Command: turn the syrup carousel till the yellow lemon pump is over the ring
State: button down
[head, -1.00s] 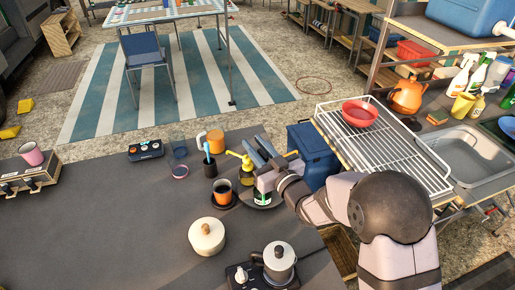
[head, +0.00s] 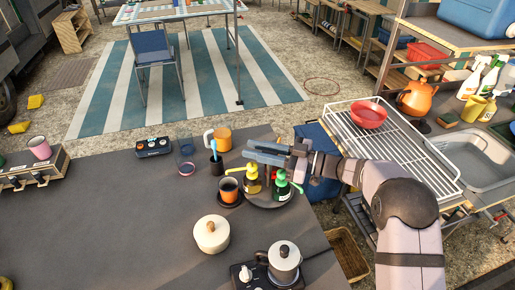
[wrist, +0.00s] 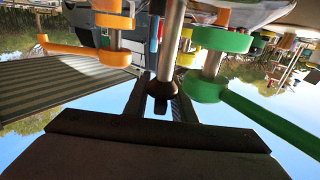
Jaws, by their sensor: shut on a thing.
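The syrup carousel (head: 262,205) is a dark round tray on the dark counter. The yellow lemon pump (head: 250,179) stands on its left side, right beside an orange cup (head: 229,188) on a dark round base. The green pump (head: 283,187) stands on its right front. My gripper (head: 266,155) reaches over the carousel from the right, shut on the metal centre post (wrist: 171,45); the post's dark end shows between my fingers in the wrist view. A green pump head (wrist: 222,40) shows there on the right and a yellow-orange one on the left. I cannot make out the ring itself.
An orange mug (head: 219,139) and a dark cup with a blue stick (head: 216,165) stand behind left. A cream lidded pot (head: 211,234) and a moka pot (head: 284,262) stand in front. A white wire rack (head: 400,145) lies right.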

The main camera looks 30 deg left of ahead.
jog(key=shift+s+r+g, duration=0.1)
jog(key=shift+g, duration=0.2)
jog(key=c, duration=1.8)
grip_release()
jog(key=shift+b+v, duration=0.9)
jog(key=shift+v, duration=2.75)
